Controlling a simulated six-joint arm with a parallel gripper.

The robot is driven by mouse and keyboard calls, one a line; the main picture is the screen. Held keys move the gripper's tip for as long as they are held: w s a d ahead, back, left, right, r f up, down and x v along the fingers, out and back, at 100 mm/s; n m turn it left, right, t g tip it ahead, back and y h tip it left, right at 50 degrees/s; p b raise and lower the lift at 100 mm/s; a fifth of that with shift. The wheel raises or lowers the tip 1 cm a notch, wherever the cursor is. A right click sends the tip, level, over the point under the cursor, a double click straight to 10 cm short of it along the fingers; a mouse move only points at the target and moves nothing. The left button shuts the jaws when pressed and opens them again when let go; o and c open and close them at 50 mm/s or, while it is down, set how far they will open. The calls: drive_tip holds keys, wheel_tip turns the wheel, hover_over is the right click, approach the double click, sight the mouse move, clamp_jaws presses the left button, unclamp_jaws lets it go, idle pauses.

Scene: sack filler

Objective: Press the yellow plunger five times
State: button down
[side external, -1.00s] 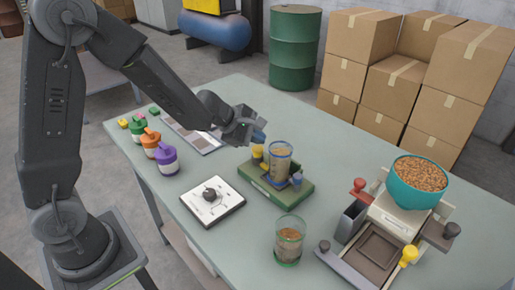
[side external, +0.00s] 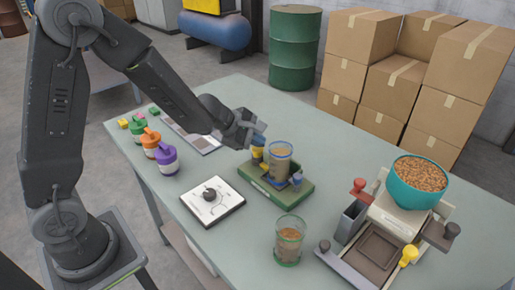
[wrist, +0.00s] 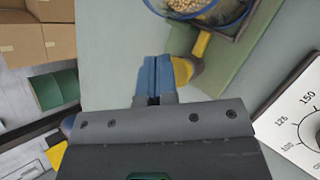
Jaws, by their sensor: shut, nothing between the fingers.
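The yellow plunger (side external: 257,154) stands at the back left of a green-based device (side external: 262,194), beside a blue-rimmed cup of grain (side external: 281,162). My gripper (side external: 258,141) is shut and empty, its blue fingertips pointing down right at the plunger's top. In the wrist view the shut fingertips (wrist: 154,78) overlap the left side of the yellow plunger (wrist: 184,72), which they partly hide. Whether they touch it I cannot tell. The grain cup (wrist: 205,10) shows at the top of that view.
A white dial plate (side external: 212,201) lies in front left of the device. A green-rimmed glass (side external: 289,240) stands in front. A machine with a teal grain bowl (side external: 419,184) and a yellow knob (side external: 408,256) is at right. Purple, orange and green lidded pots (side external: 167,159) stand at left.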

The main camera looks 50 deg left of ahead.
sight(257, 149)
drive_tip(key=shift+f, duration=0.7)
idle(0.6)
drive_tip(key=shift+r, duration=1.15)
drive_tip(key=shift+r, duration=0.1)
drive_tip(key=shift+r, duration=2.4)
drive_tip(key=shift+r, duration=0.1)
idle(0.4)
wheel_tip(257, 149, up, 4)
drive_tip(key=shift+f, duration=0.15)
drive_tip(key=shift+f, duration=0.1)
idle(0.3)
